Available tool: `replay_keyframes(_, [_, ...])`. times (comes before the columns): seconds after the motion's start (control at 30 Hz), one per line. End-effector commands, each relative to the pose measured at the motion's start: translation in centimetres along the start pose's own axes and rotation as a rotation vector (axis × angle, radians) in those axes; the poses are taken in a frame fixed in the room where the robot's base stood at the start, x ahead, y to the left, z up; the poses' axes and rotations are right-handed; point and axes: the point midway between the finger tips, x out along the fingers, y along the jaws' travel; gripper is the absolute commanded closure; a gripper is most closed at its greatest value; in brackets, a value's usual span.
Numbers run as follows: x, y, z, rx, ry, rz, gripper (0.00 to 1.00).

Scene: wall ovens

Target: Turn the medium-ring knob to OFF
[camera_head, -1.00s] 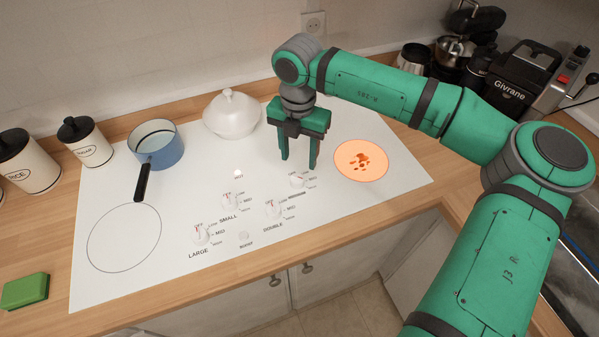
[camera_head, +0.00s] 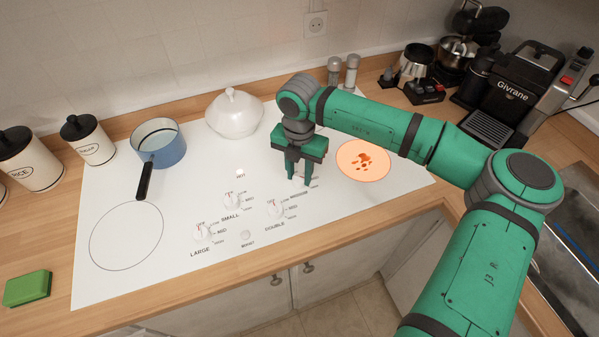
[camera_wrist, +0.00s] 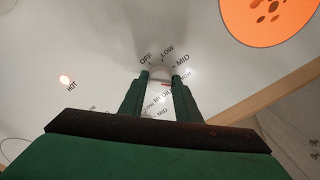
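The medium-ring knob (camera_head: 298,181) is a small white dial on the white cooktop (camera_head: 100,270), mostly hidden behind my gripper in the head view. In the wrist view the pale knob (camera_wrist: 161,72) sits between my fingertips. OFF, LOW, MID and HIGH labels fan around its far side. My gripper (camera_head: 299,180) points down at it, one finger on each side; I cannot tell whether the fingers press on it. The knob's pointer is not clear. The ring (camera_head: 363,160) to the right of the knob glows orange.
The double-ring knob (camera_head: 275,208), small-ring knob (camera_head: 232,199) and large-ring knob (camera_head: 202,232) stand close on the left. A blue pan (camera_head: 170,152) and a white lidded pot (camera_head: 234,116) stand at the back. A green sponge (camera_head: 27,289) lies front left.

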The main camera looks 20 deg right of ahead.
Motion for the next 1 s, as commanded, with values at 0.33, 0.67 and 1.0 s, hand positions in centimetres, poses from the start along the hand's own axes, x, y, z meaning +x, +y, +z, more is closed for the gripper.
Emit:
replay_keyframes(0.33, [-0.03,0.04,-0.07,-0.020,0.000,-0.003,0.92])
replay_keyframes(0.67, [-0.09,0.07,-0.06,-0.187,0.001,-0.002,0.92])
replay_keyframes(1.0, [-0.07,0.07,-0.12,-0.502,0.003,-0.003,0.92])
